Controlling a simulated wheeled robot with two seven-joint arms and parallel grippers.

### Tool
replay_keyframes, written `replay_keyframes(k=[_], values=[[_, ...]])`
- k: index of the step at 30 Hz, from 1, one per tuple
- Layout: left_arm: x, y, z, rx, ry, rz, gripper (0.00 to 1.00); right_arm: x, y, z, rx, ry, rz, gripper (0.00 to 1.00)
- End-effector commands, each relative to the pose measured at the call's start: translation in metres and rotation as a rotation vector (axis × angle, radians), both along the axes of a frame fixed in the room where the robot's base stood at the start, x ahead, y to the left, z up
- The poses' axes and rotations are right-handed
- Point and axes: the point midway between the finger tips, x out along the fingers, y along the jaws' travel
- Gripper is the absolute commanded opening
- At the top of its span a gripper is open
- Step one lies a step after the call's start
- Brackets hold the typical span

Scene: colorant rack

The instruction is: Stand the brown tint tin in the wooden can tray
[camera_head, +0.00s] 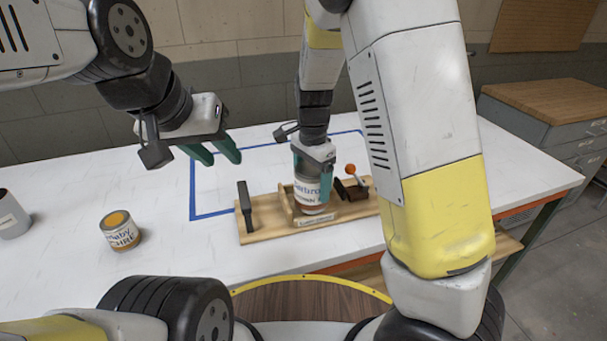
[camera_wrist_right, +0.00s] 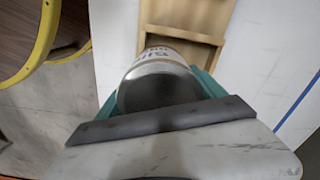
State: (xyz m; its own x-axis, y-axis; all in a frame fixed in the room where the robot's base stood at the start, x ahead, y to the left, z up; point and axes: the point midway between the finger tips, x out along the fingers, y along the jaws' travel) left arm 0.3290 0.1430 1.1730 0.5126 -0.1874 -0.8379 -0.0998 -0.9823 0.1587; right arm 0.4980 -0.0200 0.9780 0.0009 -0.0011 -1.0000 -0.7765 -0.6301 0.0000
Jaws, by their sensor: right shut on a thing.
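The brown tint tin (camera_head: 309,194) has a white label with partly hidden lettering and a brown lower band. My right gripper (camera_head: 313,168) is shut on it and holds it upright. The tin and the teal fingers also show in the right wrist view, where the tin's dark end (camera_wrist_right: 158,92) faces the camera. The wooden can tray (camera_head: 257,233) lies on the white table. The tin is at its middle section, beside a low wooden divider; I cannot tell whether its base touches the tray floor. My left gripper (camera_head: 214,150) is open and empty above the table.
An ochre tin (camera_head: 119,231) stands left of the tray, and a grey can (camera_head: 11,216) is at the left edge. Blue tape (camera_head: 192,188) outlines the area behind. Table is clear between ochre tin and tray.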

Motion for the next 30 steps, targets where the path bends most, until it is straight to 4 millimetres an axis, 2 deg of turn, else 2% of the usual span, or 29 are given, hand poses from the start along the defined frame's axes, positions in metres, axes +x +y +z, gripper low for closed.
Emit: replay_keyframes(k=[3, 11, 15, 18, 29, 30], values=[[0.000, 0.000, 0.000, 0.000, 0.000, 0.000, 0.36, 0.015, 0.011, -0.002, 0.000, -0.001, 0.001, 0.19], [0.000, 0.000, 0.000, 0.000, 0.000, 0.000, 0.36, 0.029, 0.021, -0.006, -0.001, 0.001, 0.001, 0.19], [0.000, 0.000, 0.000, 0.000, 0.000, 0.000, 0.36, 0.027, 0.019, -0.029, -0.001, 0.003, -0.001, 0.19], [0.000, 0.000, 0.000, 0.000, 0.000, 0.000, 0.36, 0.028, 0.020, -0.038, -0.001, 0.001, 0.000, 0.19], [0.000, 0.000, 0.000, 0.000, 0.000, 0.000, 0.36, 0.028, 0.020, -0.042, 0.001, -0.001, 0.001, 0.19], [0.000, 0.000, 0.000, 0.000, 0.000, 0.000, 0.36, 0.028, 0.020, -0.041, 0.001, -0.001, 0.001, 0.87]])
